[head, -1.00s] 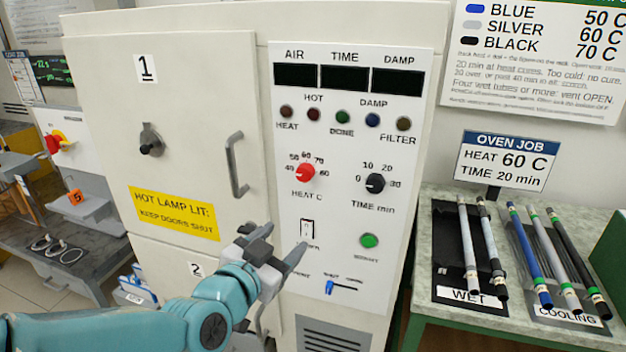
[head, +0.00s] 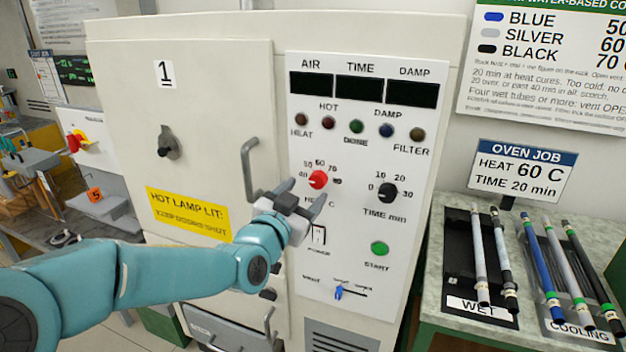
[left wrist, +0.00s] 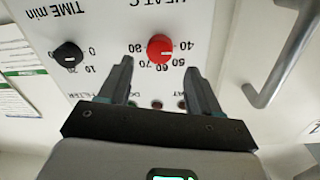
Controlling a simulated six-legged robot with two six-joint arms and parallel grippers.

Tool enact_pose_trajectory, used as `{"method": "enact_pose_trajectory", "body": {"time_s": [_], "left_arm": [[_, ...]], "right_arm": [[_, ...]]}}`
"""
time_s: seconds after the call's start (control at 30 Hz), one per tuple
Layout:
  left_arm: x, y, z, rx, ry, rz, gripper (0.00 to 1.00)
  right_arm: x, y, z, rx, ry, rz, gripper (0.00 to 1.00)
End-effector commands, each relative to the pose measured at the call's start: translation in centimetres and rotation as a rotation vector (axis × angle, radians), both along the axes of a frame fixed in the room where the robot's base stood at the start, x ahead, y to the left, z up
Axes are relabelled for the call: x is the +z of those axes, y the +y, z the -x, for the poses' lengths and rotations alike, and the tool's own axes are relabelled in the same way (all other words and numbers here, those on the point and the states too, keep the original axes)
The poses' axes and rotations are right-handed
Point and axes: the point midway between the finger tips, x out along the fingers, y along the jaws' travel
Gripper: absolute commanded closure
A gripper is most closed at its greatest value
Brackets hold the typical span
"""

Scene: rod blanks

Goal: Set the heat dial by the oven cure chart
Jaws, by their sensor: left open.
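The red heat dial (head: 318,180) is on the oven's white panel (head: 420,250); it also shows upside down in the left wrist view (left wrist: 160,47). Its pale mark appears to point to the 40 side. My left gripper (head: 306,196) is open and empty, just in front of and below the dial. In the left wrist view its two fingers (left wrist: 160,68) stand apart, with the dial beyond and between their tips. The cure chart (head: 545,65) lists blue, silver and black; its right edge is cut off. The oven job card (head: 521,172) reads heat 60 C, time 20 min.
The black time dial (head: 387,193) is right of the heat dial. A door handle (head: 248,170) stands out close to my left gripper. Below are a rocker switch (head: 318,236), green start button (head: 379,249) and blue vent slider (head: 338,293). Rods lie in racks at right.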

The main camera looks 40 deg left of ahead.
Motion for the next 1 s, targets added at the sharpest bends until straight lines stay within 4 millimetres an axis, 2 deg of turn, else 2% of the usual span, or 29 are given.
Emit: {"method": "enact_pose_trajectory", "body": {"time_s": [0.1,0.23,0.4,0.6,0.63,0.8,1.0], "left_arm": [[0.1,0.3,-2.3,-0.001,0.001,0.0,0.37],[0.1,0.5,-3.8,0.0,0.0,0.0,0.37],[0.0,0.7,-4.5,0.0,-0.001,0.0,0.37],[0.0,0.7,-4.6,0.0,-0.001,0.0,0.37],[0.0,0.7,-4.6,0.0,-0.001,0.0,0.4],[0.0,0.7,-4.5,0.0,0.0,0.0,0.93],[0.0,0.7,-4.5,0.0,0.001,-0.006,0.93]], "right_arm": [[0.8,0.0,0.0,0.0,0.0,0.0,1.0],[1.1,0.0,0.0,0.0,0.0,0.0,1.0],[1.2,0.0,0.0,0.0,0.0,0.0,1.0],[1.1,0.0,0.0,0.0,0.0,0.0,1.0],[1.1,0.0,0.0,0.0,0.0,0.0,1.0],[1.1,0.0,0.0,0.0,0.0,0.0,1.0],[1.0,0.0,0.0,0.0,0.0,0.0,1.0]]}}
